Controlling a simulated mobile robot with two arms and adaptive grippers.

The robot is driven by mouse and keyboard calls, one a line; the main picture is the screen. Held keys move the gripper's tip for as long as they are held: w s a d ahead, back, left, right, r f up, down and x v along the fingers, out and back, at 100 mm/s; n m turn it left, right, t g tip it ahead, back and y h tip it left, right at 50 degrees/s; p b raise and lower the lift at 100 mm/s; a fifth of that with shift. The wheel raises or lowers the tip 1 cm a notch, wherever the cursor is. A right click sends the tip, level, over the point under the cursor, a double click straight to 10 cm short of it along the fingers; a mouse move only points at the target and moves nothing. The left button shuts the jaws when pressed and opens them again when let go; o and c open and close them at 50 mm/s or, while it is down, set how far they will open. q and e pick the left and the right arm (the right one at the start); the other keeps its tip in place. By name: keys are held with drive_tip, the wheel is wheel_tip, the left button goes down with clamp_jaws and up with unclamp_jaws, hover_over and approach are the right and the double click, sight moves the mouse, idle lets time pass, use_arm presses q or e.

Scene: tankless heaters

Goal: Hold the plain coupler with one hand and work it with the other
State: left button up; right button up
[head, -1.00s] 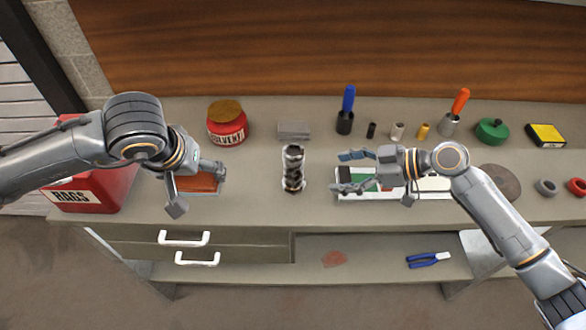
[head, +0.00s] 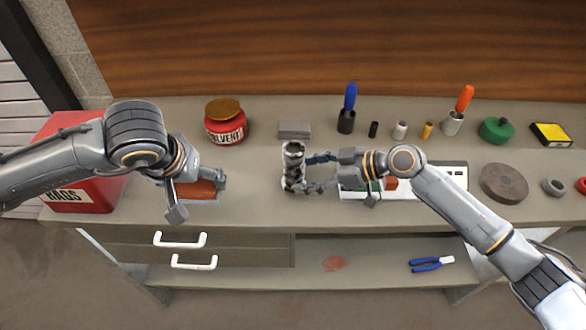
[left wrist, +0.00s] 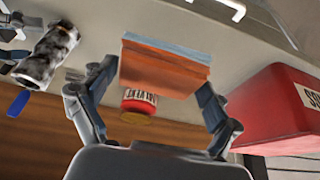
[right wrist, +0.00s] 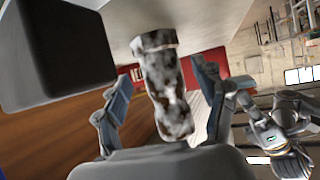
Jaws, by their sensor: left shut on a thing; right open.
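A mottled black-and-silver metal cylinder (head: 293,167) stands upright on the bench; it may be the coupler, but no label shows. My right gripper (head: 316,171) is open at its right side, fingers pointing at it. In the right wrist view the cylinder (right wrist: 165,85) lies between the spread fingers (right wrist: 160,90); I see no clear grip. My left gripper (head: 200,192) is shut on an orange-brown block with a pale blue edge (left wrist: 165,68), low over the bench to the left. The block also shows in the head view (head: 197,189).
A red solvent jar (head: 226,128) and a grey slab (head: 295,130) stand behind. A red rags box (head: 85,190) is at left. Several small cylinders, a blue-handled tool (head: 348,97) and an orange-handled tool (head: 464,98) line the back right. A white tray (head: 355,194) lies under my right gripper.

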sight(298, 175)
drive_tip(key=shift+b+x, duration=0.55)
drive_tip(key=shift+x, duration=0.95)
drive_tip(key=shift+c, duration=0.2)
drive_tip(key=c, duration=0.9)
